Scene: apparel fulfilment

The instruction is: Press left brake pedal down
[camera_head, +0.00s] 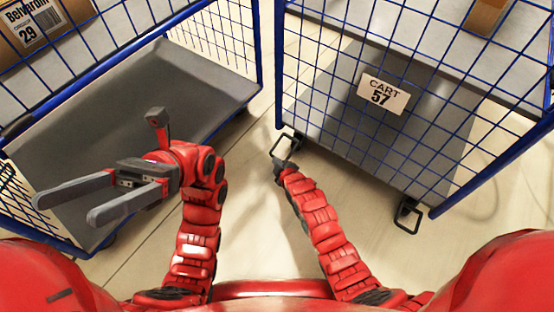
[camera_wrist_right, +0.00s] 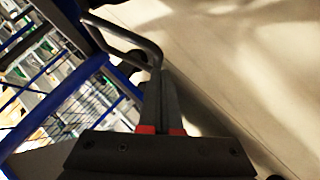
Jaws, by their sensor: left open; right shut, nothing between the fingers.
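The left brake pedal (camera_head: 286,135) is a dark looped bar at the near left corner of the cart labelled 57. It also shows in the right wrist view (camera_wrist_right: 128,33), just ahead of the fingers. My right gripper (camera_head: 279,163) is shut and empty, its tips at the pedal's loop; I cannot tell whether they touch it. In the right wrist view the closed fingers (camera_wrist_right: 160,100) overlap the loop's near end. The right brake pedal (camera_head: 399,222) is a similar loop at the cart's near right corner. My left gripper (camera_head: 65,208) is open and empty, over the left cart.
The blue mesh cart (camera_head: 278,60) with the "CART 57" label (camera_head: 383,93) stands at the right. Another blue mesh cart (camera_head: 262,50) stands at the left, with a grey lower deck (camera_head: 190,90) and a cardboard box (camera_head: 75,15). Pale floor (camera_head: 255,220) is clear between them.

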